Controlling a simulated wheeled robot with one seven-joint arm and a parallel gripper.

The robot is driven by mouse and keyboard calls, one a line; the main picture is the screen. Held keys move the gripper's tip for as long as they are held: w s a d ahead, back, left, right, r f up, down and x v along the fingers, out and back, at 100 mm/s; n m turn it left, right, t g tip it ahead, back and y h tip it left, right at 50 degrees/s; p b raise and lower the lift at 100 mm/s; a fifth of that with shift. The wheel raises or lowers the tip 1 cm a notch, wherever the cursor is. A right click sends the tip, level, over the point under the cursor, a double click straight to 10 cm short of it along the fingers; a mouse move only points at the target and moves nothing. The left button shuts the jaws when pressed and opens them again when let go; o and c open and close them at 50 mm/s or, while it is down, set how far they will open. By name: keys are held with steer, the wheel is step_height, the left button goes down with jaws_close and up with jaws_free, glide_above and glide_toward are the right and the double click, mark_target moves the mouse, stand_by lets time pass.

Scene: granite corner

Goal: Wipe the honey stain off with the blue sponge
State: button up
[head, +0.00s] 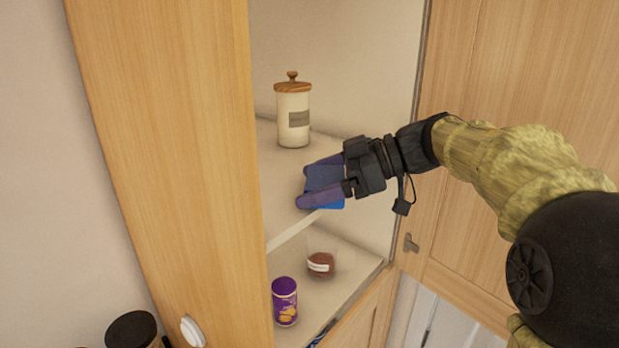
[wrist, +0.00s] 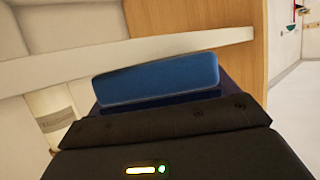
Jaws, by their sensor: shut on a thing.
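My gripper (head: 307,187) is inside the open cabinet, in front of the upper shelf, with its fingers pointing left. It is shut on the blue sponge (head: 327,205), which shows between and below the purple fingers. In the wrist view the sponge (wrist: 157,79) is a flat blue block across the gripper's end, close to a pale shelf edge (wrist: 120,60). I cannot tell whether the sponge touches the shelf. No honey stain can be made out in either view; the gripper and sponge hide part of the shelf.
A white canister with a wooden lid (head: 293,115) stands at the back of the upper shelf (head: 275,190). Below are a purple can (head: 285,302) and a clear jar with brown contents (head: 321,264). Wooden doors stand open at left (head: 175,130) and right (head: 550,70).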

stand_by(0.3)
steer(key=shift+r, duration=1.5)
